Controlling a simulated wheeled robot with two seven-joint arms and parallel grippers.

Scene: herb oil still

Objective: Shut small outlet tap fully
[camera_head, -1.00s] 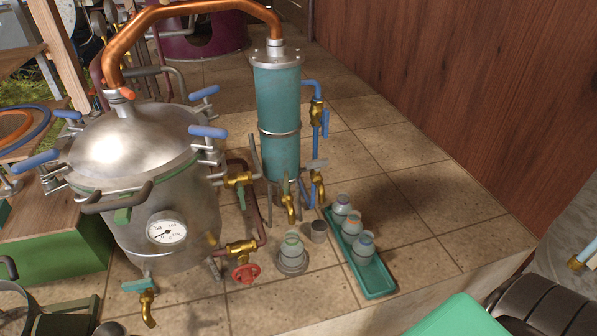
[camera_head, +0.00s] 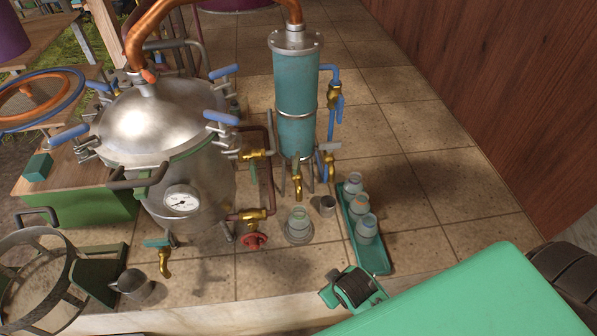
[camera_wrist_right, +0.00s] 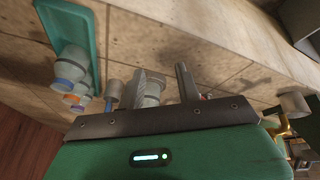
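Several small brass taps show, and I cannot tell for certain which is the small outlet tap. One brass tap (camera_head: 298,188) hangs at the foot of the teal condenser (camera_head: 297,110), above a jar. A second brass tap (camera_head: 328,168) with a grey-blue handle is beside it. A brass tap with a teal handle (camera_head: 164,262) is low on the steel boiler. My right gripper (camera_wrist_right: 168,84) has its two fingers apart with nothing held. In the head view its green housing is at the platform's front edge, away from the taps. My left gripper is out of view.
A green tray (camera_head: 374,258) holds 3 jars right of the taps. A single jar (camera_head: 299,224) and a small grey cup (camera_head: 327,206) stand on the tiles. A red handwheel (camera_head: 253,241) juts out below the boiler. The front tiles are mostly clear.

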